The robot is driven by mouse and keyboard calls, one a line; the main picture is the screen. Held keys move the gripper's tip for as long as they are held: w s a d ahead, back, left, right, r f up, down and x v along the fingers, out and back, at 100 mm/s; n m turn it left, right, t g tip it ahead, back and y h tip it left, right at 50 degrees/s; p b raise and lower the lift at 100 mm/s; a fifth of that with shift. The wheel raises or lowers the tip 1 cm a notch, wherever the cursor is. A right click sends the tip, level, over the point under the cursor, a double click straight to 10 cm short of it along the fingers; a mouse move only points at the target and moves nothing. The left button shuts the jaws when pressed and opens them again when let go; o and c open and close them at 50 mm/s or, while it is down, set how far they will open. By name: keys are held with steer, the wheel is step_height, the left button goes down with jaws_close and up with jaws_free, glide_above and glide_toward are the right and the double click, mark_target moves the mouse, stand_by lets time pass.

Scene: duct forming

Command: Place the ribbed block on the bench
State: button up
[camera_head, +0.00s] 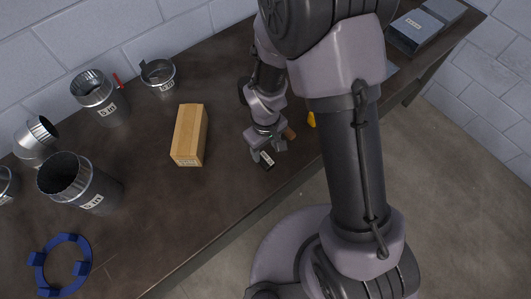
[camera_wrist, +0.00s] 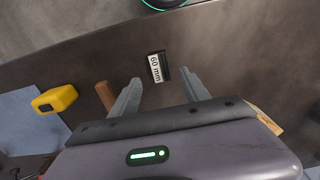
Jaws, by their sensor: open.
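A small dark block (camera_wrist: 157,66) with a white "60 mm" label is just beyond my fingertips in the wrist view. I take it to be the ribbed block; its ribs are too small to make out. In the head view the block (camera_head: 267,160) appears to rest on the dark bench (camera_head: 225,195), near its front edge. My gripper (camera_wrist: 160,82) is open, with one finger to each side of the block and a gap showing around it. In the head view my gripper (camera_head: 267,152) is low over the bench, partly covering the block.
A brown handle (camera_wrist: 105,95) and a yellow object (camera_wrist: 54,98) lie to the left in the wrist view. Several metal duct pieces (camera_head: 98,97) and a blue ring (camera_head: 62,265) are farther left.

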step_height(320, 180, up, 17)
steer(key=d+m+t, duration=0.2)
steer(key=d+m, duration=0.1)
steer(key=m, duration=0.1)
steer(key=s+d+r+m+t+y, duration=0.1)
steer(key=s+r+m+t, duration=0.1)
steer(key=s+r, duration=0.3)
steer(key=s+d+r+m+t+y, duration=0.1)
steer(key=s+r+m, duration=0.4)
steer(key=r, duration=0.5)
steer(key=shift+s+d+t+p, duration=0.4)
steer(key=shift+s+d+p, duration=0.05)
steer(key=shift+s+d, duration=0.35)
steer(key=shift+w, duration=0.1)
